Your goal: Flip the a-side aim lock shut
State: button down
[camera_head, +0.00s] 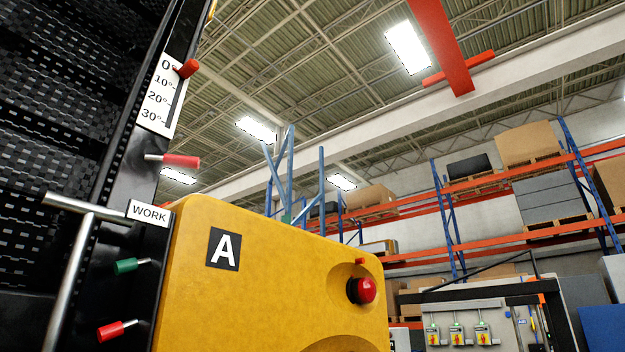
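The yellow housing (270,270) marked with a black A plate (223,249) fills the lower middle. On the black post to its left is a white angle scale (158,96) reading 0 to 30 degrees, with a red pointer knob (187,69) near 0. Below the scale a red-gripped lever (181,161) sticks out to the right, roughly level. Further down are a green-gripped lever (126,266) and another red-gripped lever (117,330). No label shows which lever is the aim lock, so I cannot tell its state. My gripper is not in view.
A WORK label (149,213) sits on the post beside a metal T-shaped bar (75,230). A red emergency button (361,290) is on the housing's right. A grey panel with switches (462,325) and pallet racks (520,180) stand behind. Space above the housing looks clear.

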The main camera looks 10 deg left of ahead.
aim_at(167, 159)
jog(key=z, duration=1.3)
jog(key=k, duration=1.55)
jog(key=u, duration=2.55)
